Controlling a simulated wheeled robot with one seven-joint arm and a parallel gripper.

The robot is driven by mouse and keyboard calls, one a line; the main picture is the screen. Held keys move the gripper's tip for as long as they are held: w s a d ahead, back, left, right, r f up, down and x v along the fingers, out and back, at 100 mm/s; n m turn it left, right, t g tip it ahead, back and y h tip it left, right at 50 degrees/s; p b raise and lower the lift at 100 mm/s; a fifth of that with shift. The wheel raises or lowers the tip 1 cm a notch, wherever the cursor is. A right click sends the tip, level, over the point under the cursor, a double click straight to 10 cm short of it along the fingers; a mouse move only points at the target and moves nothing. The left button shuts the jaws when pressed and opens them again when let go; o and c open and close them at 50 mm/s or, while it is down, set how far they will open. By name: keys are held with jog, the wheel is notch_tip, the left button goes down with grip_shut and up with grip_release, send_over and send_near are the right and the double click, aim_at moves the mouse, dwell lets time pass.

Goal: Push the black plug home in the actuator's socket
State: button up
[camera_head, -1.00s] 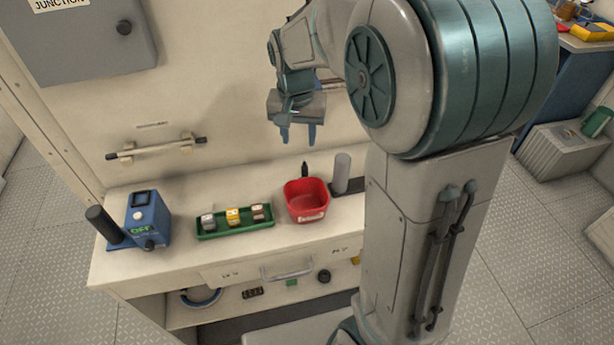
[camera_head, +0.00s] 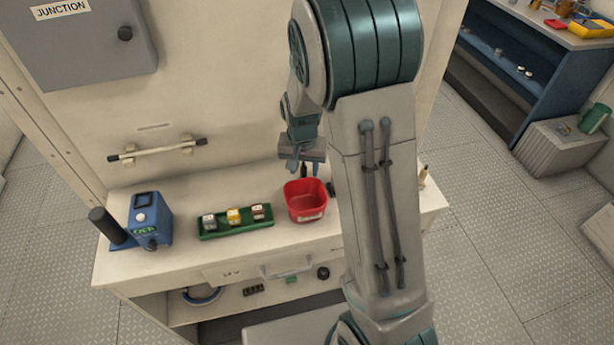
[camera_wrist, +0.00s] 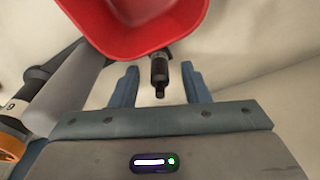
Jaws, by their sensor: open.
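The black plug (camera_wrist: 159,72) stands behind the red bin in the wrist view, between and a little beyond my two fingertips. My gripper (camera_wrist: 160,84) is open, with a finger on each side of the plug and a gap to both. In the head view, my gripper (camera_head: 304,166) is low over the back of the bench. A grey cylinder (camera_wrist: 66,88) with black end parts, perhaps the actuator, is left in the wrist view. I cannot make out the socket or how deep the plug sits.
A red bin (camera_head: 306,212) stands close in front of the plug. Left of it are a green tray (camera_head: 236,233) with small blocks and a blue device (camera_head: 150,222). A wall rail (camera_head: 157,149) is behind. My arm hides much of the bench's right side.

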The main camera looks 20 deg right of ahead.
jog(key=shift+f, duration=0.2)
grip_shut()
jog(key=shift+r, duration=0.15)
